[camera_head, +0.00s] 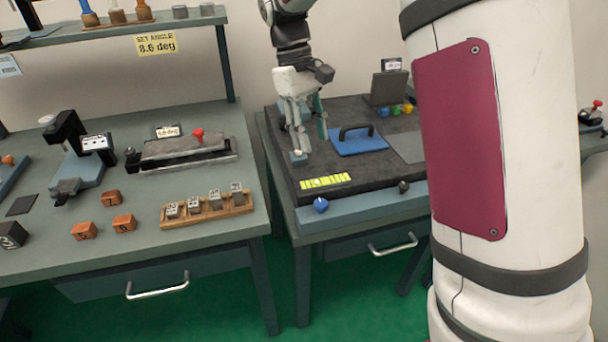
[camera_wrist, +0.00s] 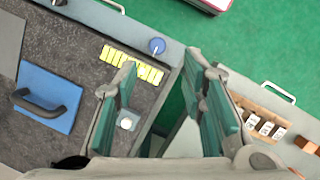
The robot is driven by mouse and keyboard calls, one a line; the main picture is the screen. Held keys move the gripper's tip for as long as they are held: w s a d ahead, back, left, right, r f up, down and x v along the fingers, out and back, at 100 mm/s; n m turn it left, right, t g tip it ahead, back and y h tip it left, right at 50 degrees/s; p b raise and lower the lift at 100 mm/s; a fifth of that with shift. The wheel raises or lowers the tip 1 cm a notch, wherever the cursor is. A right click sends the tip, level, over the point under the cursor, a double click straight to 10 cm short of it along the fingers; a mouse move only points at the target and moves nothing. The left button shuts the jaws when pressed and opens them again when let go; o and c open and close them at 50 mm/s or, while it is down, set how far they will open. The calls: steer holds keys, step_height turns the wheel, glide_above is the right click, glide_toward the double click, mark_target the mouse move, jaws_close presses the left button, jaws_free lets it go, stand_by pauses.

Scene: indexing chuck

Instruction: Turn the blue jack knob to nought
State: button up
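My gripper (camera_head: 310,146) is open and empty, pointing down above the plate's left part, behind the knob. In the wrist view the two fingers (camera_wrist: 162,65) stand well apart. A yellow-green marked strip (camera_head: 325,182) lies on the plate just behind the knob; one finger partly covers it in the wrist view (camera_wrist: 112,56). Its reading is too small to tell.
A blue plate with a black handle (camera_head: 358,140) lies right of my gripper. A dark knob (camera_head: 403,187) is on the plate's front right. A small pale round piece (camera_wrist: 126,124) is beside one finger. The left bench (camera_head: 215,250) holds blocks and a vise-like fixture.

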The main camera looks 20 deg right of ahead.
steer(key=g, duration=0.1)
glide_toward(320, 202)
steer(key=shift+n, duration=0.4)
steer(key=x, duration=0.8)
steer(key=shift+s+f+p, duration=0.15)
steer(key=shift+f+p, duration=0.05)
steer(key=shift+p, duration=0.1)
steer(key=c, duration=0.9)
steer(key=shift+m, duration=0.7)
steer(key=o, duration=0.9)
